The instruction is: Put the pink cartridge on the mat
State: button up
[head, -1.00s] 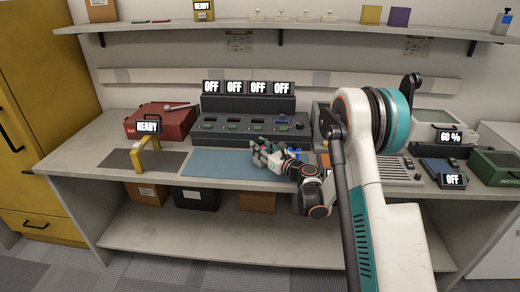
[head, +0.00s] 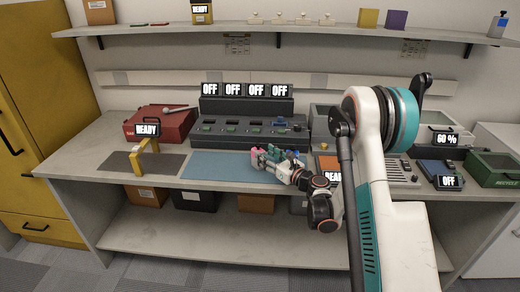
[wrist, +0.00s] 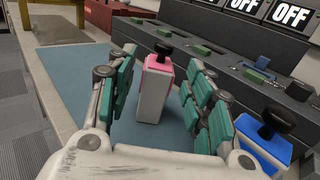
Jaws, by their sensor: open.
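The pink cartridge (wrist: 155,88) has a white body, a pink top and a black knob. In the wrist view it stands upright between my open fingers, with a gap on each side. Its base appears to rest on the blue mat (wrist: 75,80). In the head view the pink cartridge (head: 257,160) shows partly, at the mat's right end; the mat (head: 215,165) lies on the bench's front. My gripper (wrist: 160,95) is open around the cartridge; it also shows in the head view (head: 266,158).
A blue cartridge (wrist: 264,148) with a black knob stands close to the right finger. A dark charger console (head: 240,130) with several OFF displays stands behind the mat. The mat's left part is clear.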

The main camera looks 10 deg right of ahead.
jog(key=v, duration=0.5)
jog(key=shift+s+f, duration=0.1)
jog(key=shift+s+d+b, duration=0.3)
jog(key=shift+s+b, duration=0.25)
jog(key=shift+s+d, duration=0.1)
jog(key=shift+s, duration=0.15)
